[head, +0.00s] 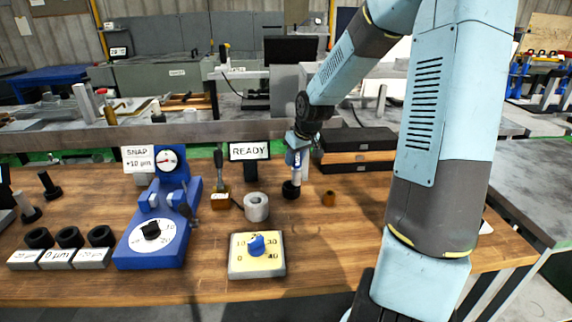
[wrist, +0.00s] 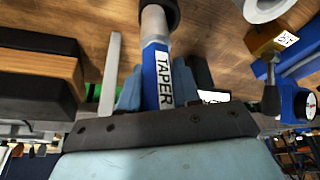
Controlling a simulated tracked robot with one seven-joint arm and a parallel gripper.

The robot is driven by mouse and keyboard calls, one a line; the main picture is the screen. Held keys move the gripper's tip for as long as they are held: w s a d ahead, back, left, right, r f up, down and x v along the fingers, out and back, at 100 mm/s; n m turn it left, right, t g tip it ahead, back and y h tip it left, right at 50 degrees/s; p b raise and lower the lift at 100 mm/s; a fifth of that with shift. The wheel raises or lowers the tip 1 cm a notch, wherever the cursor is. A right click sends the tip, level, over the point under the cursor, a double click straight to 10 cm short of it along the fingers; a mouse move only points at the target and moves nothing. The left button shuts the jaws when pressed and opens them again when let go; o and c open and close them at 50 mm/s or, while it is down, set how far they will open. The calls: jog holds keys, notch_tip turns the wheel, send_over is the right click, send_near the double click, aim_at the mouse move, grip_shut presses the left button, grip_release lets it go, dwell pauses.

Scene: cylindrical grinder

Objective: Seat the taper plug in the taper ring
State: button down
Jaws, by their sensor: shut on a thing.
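The taper plug has a blue handle marked TAPER (wrist: 160,78) and a pale steel end (wrist: 154,24). It stands about upright over the bench in the head view (head: 295,160). My gripper (head: 296,152) is shut around the blue handle, and its fingers also show in the wrist view (wrist: 157,88). A black round piece (head: 291,189) is at the plug's lower end; I cannot tell whether it is fixed to the plug or a separate holder. A thick grey ring with a hole (head: 256,207), apparently the taper ring, lies on the bench left of the plug, apart from it.
A blue gauge stand (head: 152,255) with a dial is left of the ring. A dial plate (head: 257,262) lies in front. A small brass piece (head: 328,199) is right of the plug.

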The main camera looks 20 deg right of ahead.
jog(key=s+d+r, duration=0.6)
jog(key=s+r, duration=0.2)
jog(key=s, duration=0.2)
jog(key=w+a+f+n+g+y, duration=0.1)
jog(key=w+a+n, duration=0.25)
jog(key=a, duration=0.75)
jog(key=w+a+f+n+g+y, duration=0.15)
jog(key=a+n, duration=0.35)
jog(key=a, duration=0.5)
jog(key=shift+n, duration=0.25)
notch_tip(320, 180, down, 10)
jog(key=shift+a, duration=0.15)
jog(key=c, duration=0.8)
grip_release()
jog(key=v, duration=1.2)
jog(key=shift+s, duration=0.2)
